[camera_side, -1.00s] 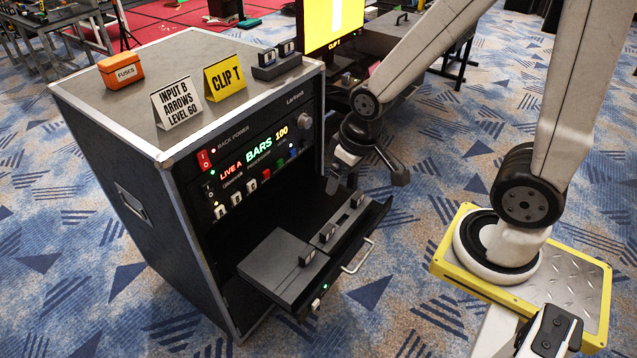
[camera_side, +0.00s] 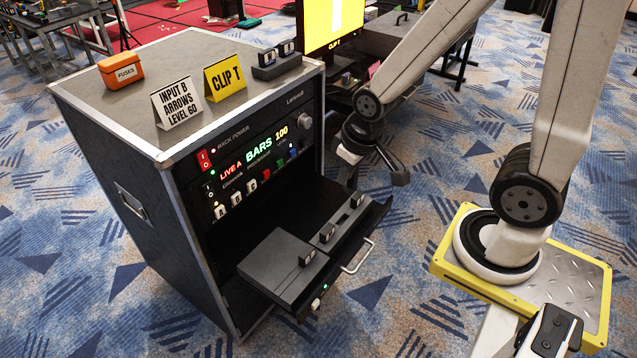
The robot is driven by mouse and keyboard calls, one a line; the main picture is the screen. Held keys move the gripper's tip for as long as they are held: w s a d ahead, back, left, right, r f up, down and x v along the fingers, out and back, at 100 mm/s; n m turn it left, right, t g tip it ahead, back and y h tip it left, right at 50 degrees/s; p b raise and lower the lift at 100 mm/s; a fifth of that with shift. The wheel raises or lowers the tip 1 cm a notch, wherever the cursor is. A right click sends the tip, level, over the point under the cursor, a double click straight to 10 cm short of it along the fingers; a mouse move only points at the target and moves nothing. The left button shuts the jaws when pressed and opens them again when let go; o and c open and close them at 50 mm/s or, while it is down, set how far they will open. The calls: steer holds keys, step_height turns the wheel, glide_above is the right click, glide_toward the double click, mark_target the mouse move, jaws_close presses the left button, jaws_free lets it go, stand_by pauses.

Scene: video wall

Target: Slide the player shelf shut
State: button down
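The player shelf (camera_side: 335,268) is pulled out of the lower part of the black rack case (camera_side: 125,190). A grey player box (camera_side: 283,266) lies on it, with small dark cartridges in a strip (camera_side: 340,222) beside it. A silver handle (camera_side: 358,257) is on the shelf's front edge. My gripper (camera_side: 378,174) hangs above and behind the shelf's far right corner, apart from the handle. One dark finger shows pointing right; the other side is partly hidden, so its opening is unclear.
The rack top holds an orange fuse box (camera_side: 120,71), a white card (camera_side: 177,103), a yellow CLIP T card (camera_side: 225,78) and a dark cartridge holder (camera_side: 276,62). A yellow-screened monitor (camera_side: 333,22) stands behind. Open carpet lies in front of the shelf.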

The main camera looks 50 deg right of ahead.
steer(key=d+f+m+t+h, duration=0.2)
steer(key=d+f+m, duration=0.6)
steer(key=d+f, duration=0.6)
steer(key=s+d+f+m+t+h, duration=0.1)
steer(key=s+d+f+m+h, duration=0.1)
steer(key=s+d+f+m, duration=0.6)
steer(key=s+d+f, duration=0.1)
steer(key=s, duration=0.1)
steer(key=shift+s+d+f, duration=0.3)
steer(key=shift+f, duration=0.05)
steer(key=shift+f, duration=0.1)
glide_toward(389, 207)
step_height(389, 207, down, 3)
steer(key=s, duration=0.2)
steer(key=shift+w+d+f, duration=0.1)
steer(key=shift+w+d, duration=0.05)
steer(key=shift+w, duration=0.6)
steer(key=shift+w+d+f, duration=0.1)
steer(key=shift+w+d, duration=0.1)
steer(key=shift+w, duration=0.55)
steer(key=shift+w+d, duration=0.15)
steer(key=shift+w, duration=0.55)
